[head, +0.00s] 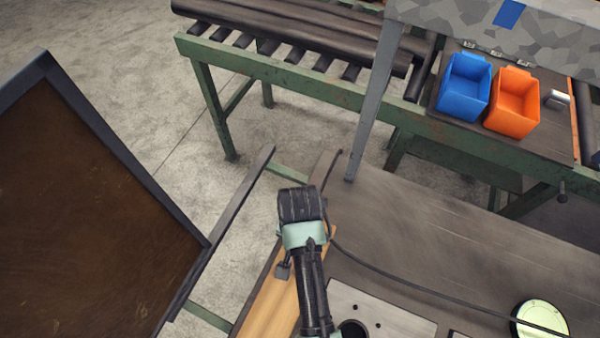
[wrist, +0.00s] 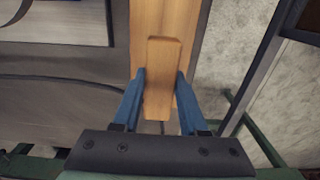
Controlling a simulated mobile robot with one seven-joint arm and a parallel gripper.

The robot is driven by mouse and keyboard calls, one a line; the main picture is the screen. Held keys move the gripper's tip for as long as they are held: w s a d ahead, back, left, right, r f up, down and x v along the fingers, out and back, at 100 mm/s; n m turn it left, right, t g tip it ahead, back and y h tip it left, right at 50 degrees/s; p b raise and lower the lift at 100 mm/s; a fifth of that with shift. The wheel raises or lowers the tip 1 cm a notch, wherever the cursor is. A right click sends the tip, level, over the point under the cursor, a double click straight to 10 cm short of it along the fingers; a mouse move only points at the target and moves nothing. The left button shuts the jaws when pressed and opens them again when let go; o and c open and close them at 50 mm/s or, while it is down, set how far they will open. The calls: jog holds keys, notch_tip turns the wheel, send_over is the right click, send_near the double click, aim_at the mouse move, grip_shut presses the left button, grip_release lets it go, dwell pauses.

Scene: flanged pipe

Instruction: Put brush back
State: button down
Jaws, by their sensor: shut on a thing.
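The brush (wrist: 162,60) shows in the wrist view as a light wooden block, seen from above; no bristles are visible. My gripper (wrist: 160,74) has its two blue fingers on either side of the block and is shut on it. Behind the brush is a light wooden strip (wrist: 178,18) of similar colour, and I cannot tell whether the brush touches it. In the head view the wooden strip (head: 270,308) lies along the left edge of the dark workbench (head: 430,225). My arm hides the fingers and the brush there.
A blue bin (head: 463,86) and an orange bin (head: 513,101) stand at the back right. A roller conveyor (head: 290,40) runs behind. A brown framed panel (head: 90,215) is at the left. A metal plate (head: 375,315), a cable and a round dial (head: 540,320) lie on the bench.

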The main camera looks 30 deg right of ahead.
jog(key=shift+f, duration=2.4)
jog(key=shift+f, duration=0.1)
jog(key=shift+c, duration=2.2)
grip_release()
notch_tip(320, 180, up, 12)
jog(key=shift+r, duration=0.15)
